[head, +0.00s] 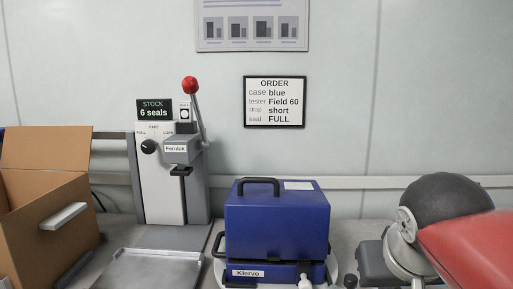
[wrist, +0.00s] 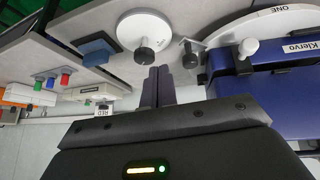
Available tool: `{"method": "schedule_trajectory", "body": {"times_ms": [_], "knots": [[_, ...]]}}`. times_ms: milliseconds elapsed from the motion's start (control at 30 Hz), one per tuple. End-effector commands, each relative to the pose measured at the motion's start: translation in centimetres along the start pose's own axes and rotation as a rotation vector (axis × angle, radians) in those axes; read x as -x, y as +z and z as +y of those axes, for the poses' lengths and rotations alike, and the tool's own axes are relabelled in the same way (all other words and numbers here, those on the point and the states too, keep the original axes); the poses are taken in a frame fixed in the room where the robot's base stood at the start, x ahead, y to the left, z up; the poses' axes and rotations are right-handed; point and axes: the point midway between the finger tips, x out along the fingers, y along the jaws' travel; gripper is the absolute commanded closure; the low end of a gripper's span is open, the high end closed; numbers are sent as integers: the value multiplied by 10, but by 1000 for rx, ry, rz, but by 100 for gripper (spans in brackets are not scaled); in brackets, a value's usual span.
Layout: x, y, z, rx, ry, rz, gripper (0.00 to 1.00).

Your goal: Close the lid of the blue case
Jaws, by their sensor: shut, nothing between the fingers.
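The blue case (head: 277,228) stands at the front middle in the head view, on a pale round plate (head: 219,270). Its tall upper part, the lid, has a black handle (head: 258,185) and a white label on top. It appears to sit over the lower body (head: 283,271), labelled Klervo, with a dark seam between; I cannot tell whether it is fully seated. In the wrist view the case (wrist: 270,105) is at the right edge, only partly in frame. My gripper (wrist: 159,72) is shut and empty, left of the case and apart from it. The head view does not show its fingers.
A white knob (head: 305,281) is at the case front. A Fernlok press (head: 170,180) with a red-knobbed lever stands behind left. A grey tray (head: 150,270) and an open cardboard box (head: 45,185) are further left. My arm fills the right side.

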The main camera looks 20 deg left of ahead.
Motion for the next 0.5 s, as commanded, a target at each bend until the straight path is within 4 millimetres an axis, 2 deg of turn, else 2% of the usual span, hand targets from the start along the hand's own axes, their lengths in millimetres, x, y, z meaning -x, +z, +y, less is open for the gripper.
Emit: {"method": "schedule_trajectory", "body": {"times_ms": [33, 200, 400, 500], "knots": [[10, -24, -14, 23, -7, 20, 100], [51, -97, -63, 64, -21, 94, 100], [101, -161, -130, 68, -63, 187, 100], [122, -181, -160, 51, -90, 223, 100]]}}
